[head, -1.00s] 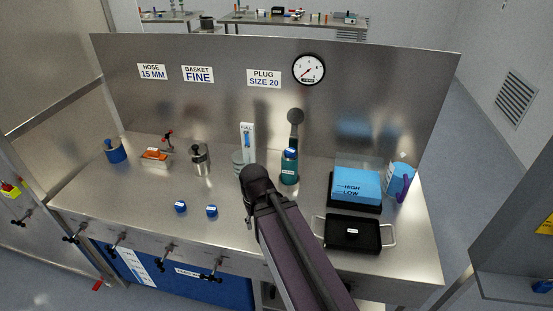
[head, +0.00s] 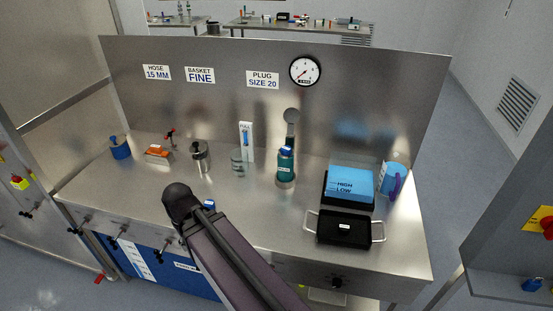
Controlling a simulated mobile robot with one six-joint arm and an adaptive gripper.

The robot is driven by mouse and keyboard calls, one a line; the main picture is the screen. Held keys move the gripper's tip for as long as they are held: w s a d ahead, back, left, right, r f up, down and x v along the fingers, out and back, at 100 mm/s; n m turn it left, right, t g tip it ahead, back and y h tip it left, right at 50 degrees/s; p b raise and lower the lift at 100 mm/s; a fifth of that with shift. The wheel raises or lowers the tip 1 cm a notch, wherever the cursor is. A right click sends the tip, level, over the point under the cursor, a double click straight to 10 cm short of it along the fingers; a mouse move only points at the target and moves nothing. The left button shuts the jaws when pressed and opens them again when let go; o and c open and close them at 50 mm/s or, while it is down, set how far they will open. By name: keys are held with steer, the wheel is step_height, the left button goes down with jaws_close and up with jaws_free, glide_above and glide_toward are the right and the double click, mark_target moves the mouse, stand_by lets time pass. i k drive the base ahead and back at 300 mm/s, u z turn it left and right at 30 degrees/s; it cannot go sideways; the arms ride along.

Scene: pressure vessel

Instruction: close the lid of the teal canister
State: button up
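The teal canister (head: 286,168) stands upright right of the middle of the steel bench, in front of the back panel. A blue piece with a white label (head: 286,149) shows at its top. A dark round disc (head: 291,116) on a short stem stands up behind and above it; it looks like the lid raised open, but the hinge is too small to make out. My arm crosses the lower middle of the view, its dark joint over the bench's front left of the canister. My gripper is not in view, and no part of my arm visibly touches the canister.
A clear jar (head: 238,161) and a white PULL sign (head: 246,141) stand left of the canister. To its right are a blue HIGH/LOW box (head: 348,183), a black handled tray (head: 344,229) and a blue jug (head: 392,178). A metal pot (head: 200,158) stands farther left. Bare bench lies before the canister.

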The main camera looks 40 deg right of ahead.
mark_target(291, 115)
steer(key=u, duration=0.15)
steer(key=k, duration=1.5)
steer(key=z, duration=1)
steer(key=i, duration=1)
steer(key=u, duration=0.05)
